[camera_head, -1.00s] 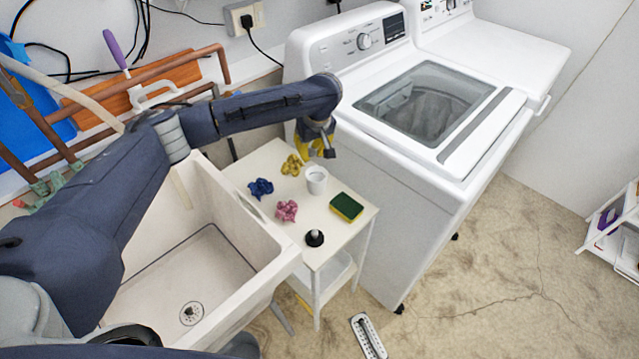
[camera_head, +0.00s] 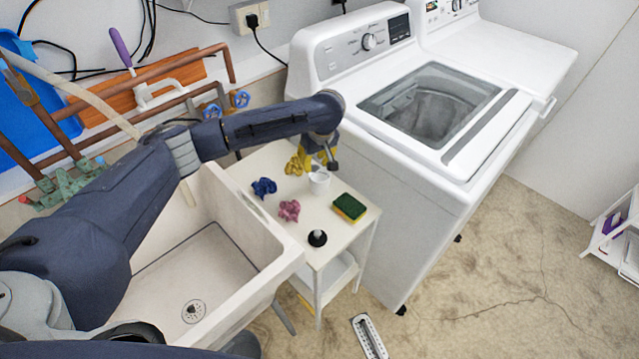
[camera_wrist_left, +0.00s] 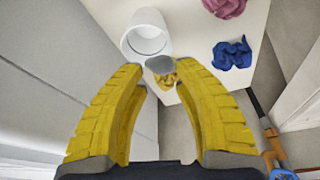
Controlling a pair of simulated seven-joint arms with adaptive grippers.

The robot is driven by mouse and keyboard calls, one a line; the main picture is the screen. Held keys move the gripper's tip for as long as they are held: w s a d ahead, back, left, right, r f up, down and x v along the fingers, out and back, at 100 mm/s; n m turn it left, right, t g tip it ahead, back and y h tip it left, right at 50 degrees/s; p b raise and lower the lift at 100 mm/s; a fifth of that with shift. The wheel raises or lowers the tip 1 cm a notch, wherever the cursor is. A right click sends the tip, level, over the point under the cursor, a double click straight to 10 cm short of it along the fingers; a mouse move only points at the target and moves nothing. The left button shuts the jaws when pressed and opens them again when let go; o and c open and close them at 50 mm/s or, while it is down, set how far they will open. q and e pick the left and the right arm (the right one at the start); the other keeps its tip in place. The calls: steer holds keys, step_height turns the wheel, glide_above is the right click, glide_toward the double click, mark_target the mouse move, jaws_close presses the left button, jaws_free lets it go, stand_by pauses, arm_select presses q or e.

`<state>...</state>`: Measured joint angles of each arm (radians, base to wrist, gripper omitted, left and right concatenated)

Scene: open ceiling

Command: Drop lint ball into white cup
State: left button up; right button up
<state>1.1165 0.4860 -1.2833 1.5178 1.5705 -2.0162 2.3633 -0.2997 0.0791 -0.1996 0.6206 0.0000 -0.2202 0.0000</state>
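The white cup (camera_head: 319,185) stands upright on the small white table. My left gripper (camera_head: 326,163) is above the table, close behind the cup in the head view. My right gripper is not in view.
A green and yellow sponge (camera_head: 349,207) and a small black object (camera_head: 317,238) are on the table (camera_head: 285,238). A washing machine (camera_head: 400,165) stands close on the right, a deep sink (camera_head: 200,265) on the left. Pipes (camera_head: 170,72) run along the wall.

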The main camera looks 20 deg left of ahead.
arm_select(q)
steer(key=o, duration=0.3)
steer(key=shift+o, duration=0.2)
steer(key=v, duration=1.2)
steer(key=shift+w, duration=0.1)
